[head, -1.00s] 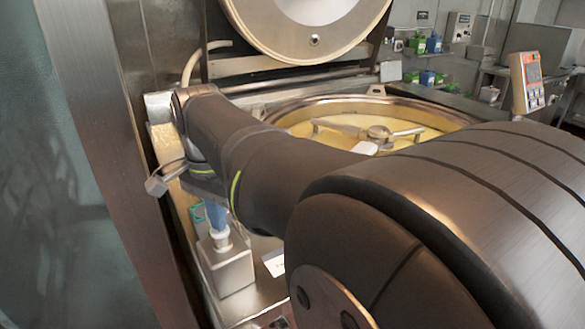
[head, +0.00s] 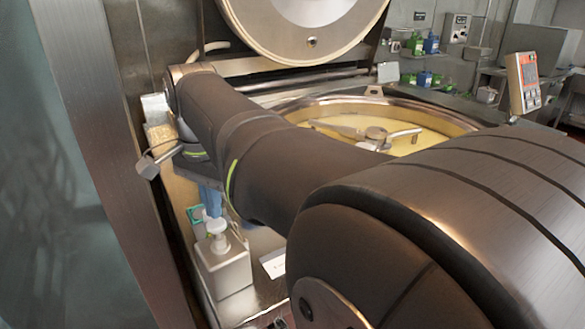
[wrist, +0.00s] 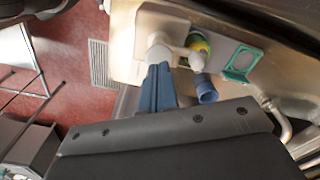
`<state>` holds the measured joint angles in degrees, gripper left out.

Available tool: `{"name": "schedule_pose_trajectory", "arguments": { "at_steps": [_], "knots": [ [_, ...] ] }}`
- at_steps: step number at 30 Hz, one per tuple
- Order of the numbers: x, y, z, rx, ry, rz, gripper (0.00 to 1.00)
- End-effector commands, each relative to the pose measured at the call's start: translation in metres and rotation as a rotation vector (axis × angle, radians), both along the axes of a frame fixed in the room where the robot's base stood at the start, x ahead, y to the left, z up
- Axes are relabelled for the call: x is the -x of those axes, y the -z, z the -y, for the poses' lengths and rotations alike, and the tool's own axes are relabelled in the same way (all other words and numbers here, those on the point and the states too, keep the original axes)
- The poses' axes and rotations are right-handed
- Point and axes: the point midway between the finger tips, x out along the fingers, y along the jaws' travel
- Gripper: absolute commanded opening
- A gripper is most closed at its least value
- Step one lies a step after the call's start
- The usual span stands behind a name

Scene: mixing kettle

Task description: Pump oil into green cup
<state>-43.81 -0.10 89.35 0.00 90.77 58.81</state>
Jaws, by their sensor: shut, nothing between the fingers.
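The oil pump bottle (head: 222,268) is a grey block-shaped bottle with a white pump head (head: 217,230), standing upright left of the kettle. The wrist view also shows the white pump head (wrist: 160,50), its spout pointing right. My gripper (head: 211,203) has blue fingers, shut and empty, just above the pump head; I cannot tell if they touch. The fingers also show in the wrist view (wrist: 158,85). A round yellow-green thing (wrist: 199,43), probably the green cup, sits by the spout, partly covered by it. My arm hides this cup in the head view.
A blue cup-like piece (wrist: 206,90) and a teal square frame (wrist: 243,62) are near the bottle. The open kettle (head: 440,115) holds yellow content and a stirrer. Its raised lid (head: 310,25) is behind my arm. A metal post (head: 90,130) stands close at left.

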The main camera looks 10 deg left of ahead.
Motion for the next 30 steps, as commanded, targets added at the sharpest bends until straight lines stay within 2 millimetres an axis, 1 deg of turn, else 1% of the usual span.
{"name": "schedule_pose_trajectory", "arguments": {
  "at_steps": [5,19,23,30],
  "knots": [
    [0.0,-0.002,0.0,-0.001,0.0,0.001,0.0],
    [0.0,-0.045,0.0,-0.002,0.0,0.001,0.0],
    [0.0,-0.05,0.0,0.0,0.0,0.0,0.0],
    [0.0,-0.05,0.0,0.0,0.0,0.0,0.0]
  ]
}}
